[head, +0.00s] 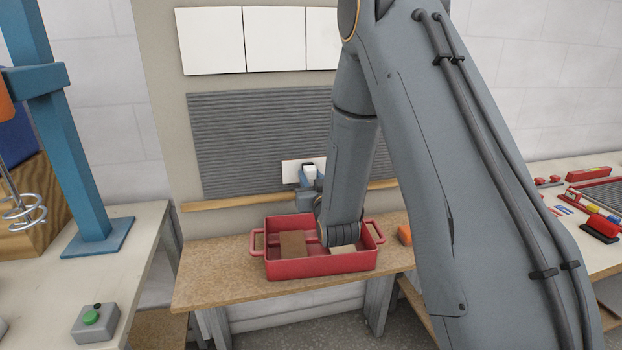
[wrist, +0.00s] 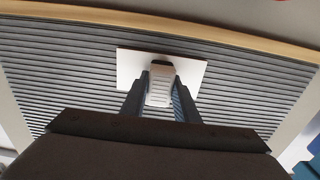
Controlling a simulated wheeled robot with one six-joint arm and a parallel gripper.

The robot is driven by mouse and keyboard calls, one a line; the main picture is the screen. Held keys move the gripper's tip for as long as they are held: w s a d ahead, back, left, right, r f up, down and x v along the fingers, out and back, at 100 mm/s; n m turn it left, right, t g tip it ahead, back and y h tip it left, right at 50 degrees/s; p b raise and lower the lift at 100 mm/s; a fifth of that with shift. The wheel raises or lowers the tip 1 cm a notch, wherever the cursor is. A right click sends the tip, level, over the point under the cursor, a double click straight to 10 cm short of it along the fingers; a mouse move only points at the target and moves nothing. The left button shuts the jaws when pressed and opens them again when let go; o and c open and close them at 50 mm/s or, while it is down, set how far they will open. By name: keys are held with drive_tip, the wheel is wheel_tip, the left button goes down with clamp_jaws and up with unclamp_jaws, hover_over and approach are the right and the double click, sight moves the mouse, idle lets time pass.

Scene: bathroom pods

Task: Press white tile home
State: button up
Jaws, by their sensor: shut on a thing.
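The white tile (head: 289,174) is upright in front of the ribbed grey panel (head: 240,135), low down, close above the wooden batten (head: 235,201). It shows in the wrist view (wrist: 129,66) as a flat plate facing me. A pale block-shaped grip (wrist: 160,84) stands out from the middle of the tile. My gripper (wrist: 160,95) is shut on this grip, one dark finger on each side. In the head view my gripper (head: 309,176) is partly hidden by my arm. I cannot tell whether the tile's back touches the ribs.
Three white tiles (head: 275,39) sit in a row above the panel. A red tray (head: 320,266) with a brown piece (head: 293,244) and a pale piece stands on the wooden bench (head: 215,268) below. A blue stand (head: 85,190) is at left; a cluttered table (head: 560,230) is at right.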

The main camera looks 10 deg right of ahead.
drive_tip(key=shift+w+r, duration=0.1)
drive_tip(key=shift+w, duration=0.25)
idle(0.8)
drive_tip(key=shift+s, duration=0.1)
drive_tip(key=shift+s, duration=2.95)
